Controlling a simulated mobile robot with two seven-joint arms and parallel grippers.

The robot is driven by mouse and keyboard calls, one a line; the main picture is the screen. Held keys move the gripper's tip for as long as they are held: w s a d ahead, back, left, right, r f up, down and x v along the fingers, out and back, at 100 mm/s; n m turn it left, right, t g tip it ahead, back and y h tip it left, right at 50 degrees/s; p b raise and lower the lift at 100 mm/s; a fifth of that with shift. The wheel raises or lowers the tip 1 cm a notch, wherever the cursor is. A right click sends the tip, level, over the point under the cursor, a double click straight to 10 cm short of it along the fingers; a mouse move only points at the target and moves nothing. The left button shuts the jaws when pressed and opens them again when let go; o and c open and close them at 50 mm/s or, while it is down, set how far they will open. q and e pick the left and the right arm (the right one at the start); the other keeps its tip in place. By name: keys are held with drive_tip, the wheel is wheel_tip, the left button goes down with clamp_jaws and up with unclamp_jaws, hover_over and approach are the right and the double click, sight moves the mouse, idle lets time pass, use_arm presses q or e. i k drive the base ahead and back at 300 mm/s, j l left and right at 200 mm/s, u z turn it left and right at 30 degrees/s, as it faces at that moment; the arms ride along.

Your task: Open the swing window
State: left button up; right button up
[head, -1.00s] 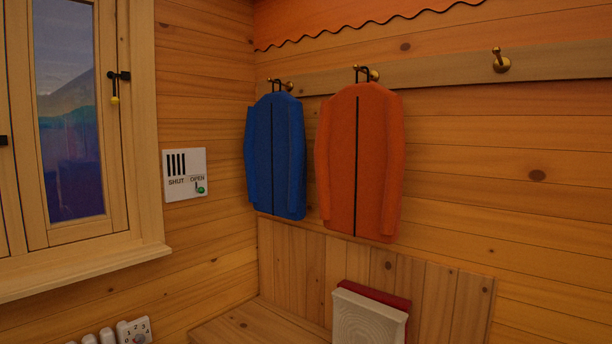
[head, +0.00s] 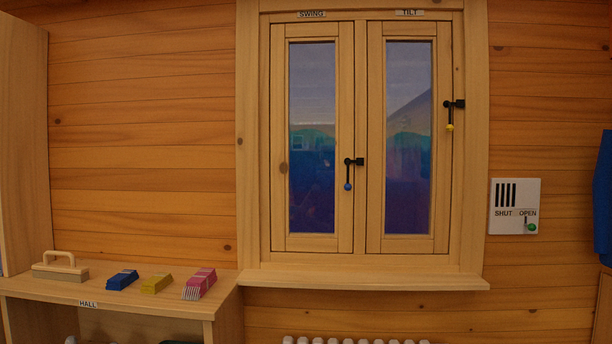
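The swing window (head: 312,140) is the left of two wooden casements in one frame, under a label (head: 311,14) reading SWING. It is closed. Its black handle (head: 348,174) with a blue knob sits on its right stile, and the lever hangs straight down. The tilt window (head: 408,140) on the right, under a TILT label, is also closed. Its handle (head: 450,115) has a yellow knob and hangs down. Neither of my grippers shows in the head view.
A sill (head: 360,281) juts out below the windows, with a white radiator (head: 355,341) beneath. A shelf (head: 150,307) labelled HALL at lower left holds a brush-like block and several coloured bundles. A SHUT/OPEN panel (head: 515,207) with a green knob is right of the window.

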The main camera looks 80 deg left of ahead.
sight(342, 34)
drive_tip(key=u, duration=2.3)
drive_tip(key=i+l+u, duration=0.1)
drive_tip(key=u, duration=0.3)
drive_tip(key=i+l+u, duration=0.15)
drive_tip(key=u, duration=0.2)
drive_tip(key=i+l+u, duration=0.2)
drive_tip(key=l, duration=0.15)
drive_tip(key=i+l+u, duration=0.15)
drive_tip(key=l, duration=0.25)
drive_tip(key=i+l, duration=0.2)
drive_tip(key=l, duration=0.15)
drive_tip(key=i+l+u, duration=0.1)
drive_tip(key=l, duration=0.25)
drive_tip(key=i+l, duration=0.25)
drive_tip(key=l, duration=0.15)
drive_tip(key=i+l+u, duration=0.1)
drive_tip(key=l, duration=0.25)
drive_tip(key=i, duration=0.05)
